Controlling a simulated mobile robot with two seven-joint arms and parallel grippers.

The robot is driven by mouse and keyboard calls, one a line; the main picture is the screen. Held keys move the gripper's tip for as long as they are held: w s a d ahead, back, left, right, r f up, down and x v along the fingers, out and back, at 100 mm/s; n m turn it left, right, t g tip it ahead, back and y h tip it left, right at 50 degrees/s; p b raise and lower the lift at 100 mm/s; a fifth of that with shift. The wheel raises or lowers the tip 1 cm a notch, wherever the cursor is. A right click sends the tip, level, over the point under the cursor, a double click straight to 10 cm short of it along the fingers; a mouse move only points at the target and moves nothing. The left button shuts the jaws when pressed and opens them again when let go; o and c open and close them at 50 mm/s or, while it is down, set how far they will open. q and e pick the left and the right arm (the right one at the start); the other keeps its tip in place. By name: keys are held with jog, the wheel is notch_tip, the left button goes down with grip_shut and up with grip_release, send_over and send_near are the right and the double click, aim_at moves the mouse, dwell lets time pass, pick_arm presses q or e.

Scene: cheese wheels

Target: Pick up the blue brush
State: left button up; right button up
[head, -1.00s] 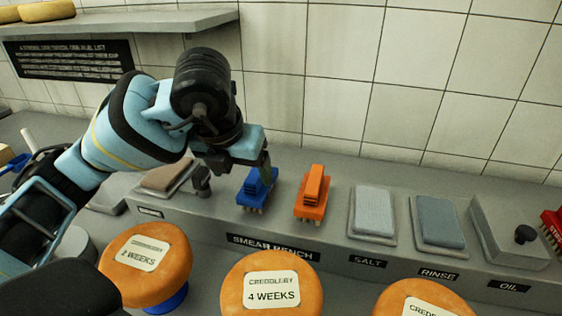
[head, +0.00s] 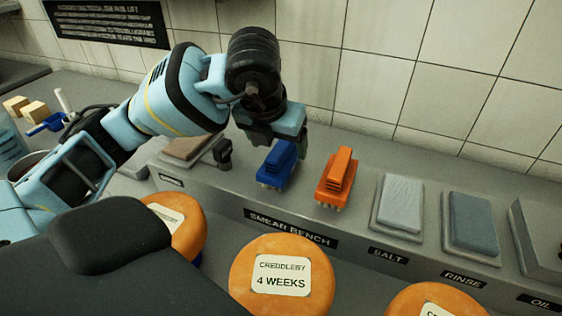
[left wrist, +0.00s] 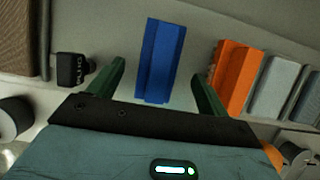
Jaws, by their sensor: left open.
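The blue brush (head: 278,163) stands bristles down on the grey bench, left of an orange brush (head: 337,178). My left gripper (head: 276,140) is above and just behind the blue brush in the head view. In the left wrist view the blue brush (left wrist: 160,62) lies ahead of and between the two green fingers of my left gripper (left wrist: 162,80), which are open and empty. The orange brush (left wrist: 235,75) shows just outside the right finger there. I cannot tell the exact height of the fingers over the brush. My right gripper is not in view.
Grey and blue pads (head: 399,205) sit in trays to the right along the bench. A small black object (left wrist: 72,70) and a brown pad (left wrist: 15,45) are left of the brush. Orange cheese wheels (head: 282,275) stand in front, below the bench edge.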

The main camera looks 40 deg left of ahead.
aim_at(279, 148)
pick_arm(q)
jog(key=x, duration=0.4)
jog(key=shift+w+a+f, duration=0.1)
jog(key=shift+f, duration=0.1)
jog(key=c, duration=1.2)
